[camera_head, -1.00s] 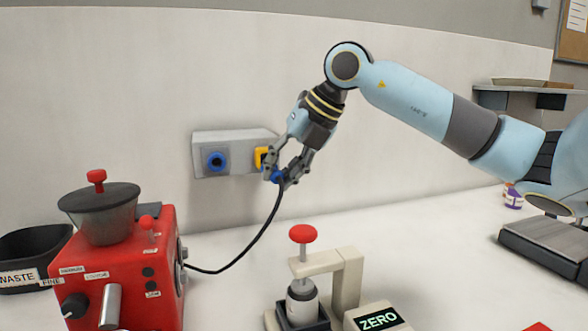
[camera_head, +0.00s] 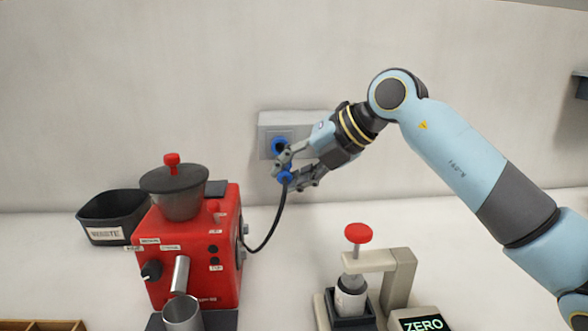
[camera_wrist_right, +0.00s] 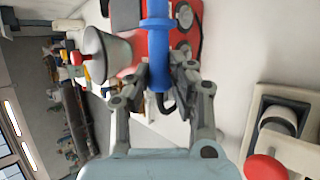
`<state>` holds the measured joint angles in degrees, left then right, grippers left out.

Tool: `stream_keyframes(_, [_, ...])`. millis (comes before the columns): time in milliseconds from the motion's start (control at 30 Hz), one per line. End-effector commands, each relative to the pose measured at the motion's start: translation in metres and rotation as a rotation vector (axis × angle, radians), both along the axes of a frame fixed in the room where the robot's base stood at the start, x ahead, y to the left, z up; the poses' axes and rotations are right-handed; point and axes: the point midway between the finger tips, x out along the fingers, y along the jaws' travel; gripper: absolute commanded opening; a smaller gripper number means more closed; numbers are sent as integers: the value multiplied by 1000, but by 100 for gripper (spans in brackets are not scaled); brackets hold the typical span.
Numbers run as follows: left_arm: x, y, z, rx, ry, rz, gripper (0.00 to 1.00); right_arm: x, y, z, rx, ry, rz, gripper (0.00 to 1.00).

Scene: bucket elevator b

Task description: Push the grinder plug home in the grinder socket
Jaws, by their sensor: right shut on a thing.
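The blue grinder plug (camera_head: 285,178) is in my right gripper (camera_head: 287,168), whose fingers are shut on it. The black cable (camera_head: 279,215) hangs from the plug to the red grinder (camera_head: 215,262). The blue round socket (camera_head: 279,146) is on the grey wall box (camera_head: 290,119), just above the plug in the head view. The plug looks apart from the socket; the depth gap is hard to tell. In the right wrist view the blue plug (camera_wrist_right: 157,45) stands lengthwise between the fingertips (camera_wrist_right: 163,78). The box's right part is hidden behind my gripper. My left gripper is not in view.
A black waste bin (camera_head: 107,215) stands left of the grinder. A tamping stand with a red knob (camera_head: 358,233) and a scale reading ZERO (camera_head: 422,322) stand at the lower right. The wall around the box is bare.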

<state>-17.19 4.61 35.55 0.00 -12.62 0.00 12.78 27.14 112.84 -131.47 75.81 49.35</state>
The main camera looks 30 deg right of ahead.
Motion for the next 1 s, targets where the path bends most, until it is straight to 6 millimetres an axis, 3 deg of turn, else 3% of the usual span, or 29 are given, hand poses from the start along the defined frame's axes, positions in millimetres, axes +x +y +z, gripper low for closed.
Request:
stream_keyframes(167, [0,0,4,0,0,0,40,0,0,2,-1,1,-1,0])
stream_keyframes(700, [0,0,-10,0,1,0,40,43,-21,0,-1,0,-1,0])
stream_keyframes(1000, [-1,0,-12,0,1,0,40,52,-25,0,-1,1,-1,0])
